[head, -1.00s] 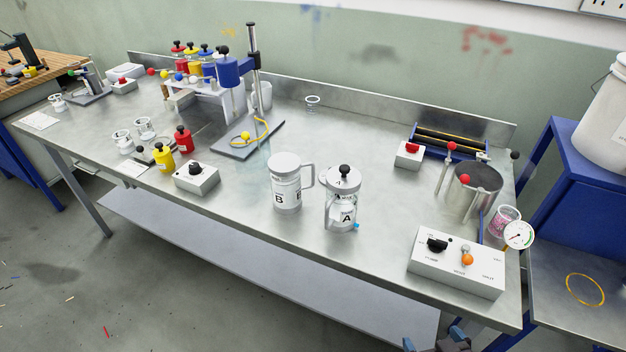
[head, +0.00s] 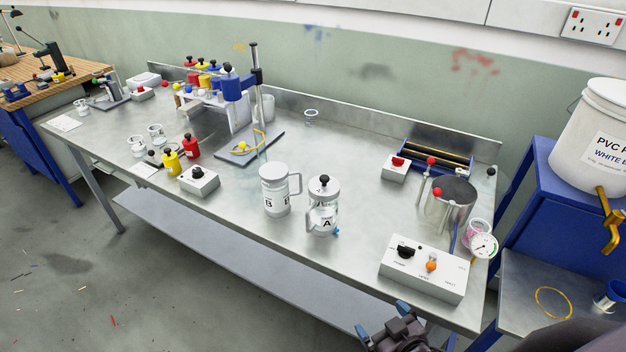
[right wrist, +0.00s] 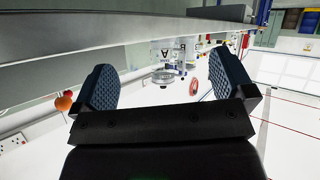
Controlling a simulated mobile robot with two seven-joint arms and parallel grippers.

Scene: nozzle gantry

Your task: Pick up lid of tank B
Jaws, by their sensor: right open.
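Tank B (head: 276,191) is a white, handled jug-like vessel marked B, standing upright on the steel bench in the head view. Its top (head: 273,170) looks pale and flat, and no knob shows on it; I cannot tell whether this is a seated lid. Tank A (head: 322,208) stands just to its right, with a black-knobbed lid (head: 323,184) on top. My right gripper (head: 383,320) is at the bottom of the head view, in front of the bench edge and apart from both tanks. Its fingers are open and empty in the right wrist view (right wrist: 165,82). My left gripper is not in view.
A white control box (head: 425,270) sits at the bench's front right, near a steel pot (head: 450,203). A switch box (head: 199,181), red bottle (head: 191,146) and yellow bottle (head: 171,161) stand left of tank B. The bench before the tanks is clear.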

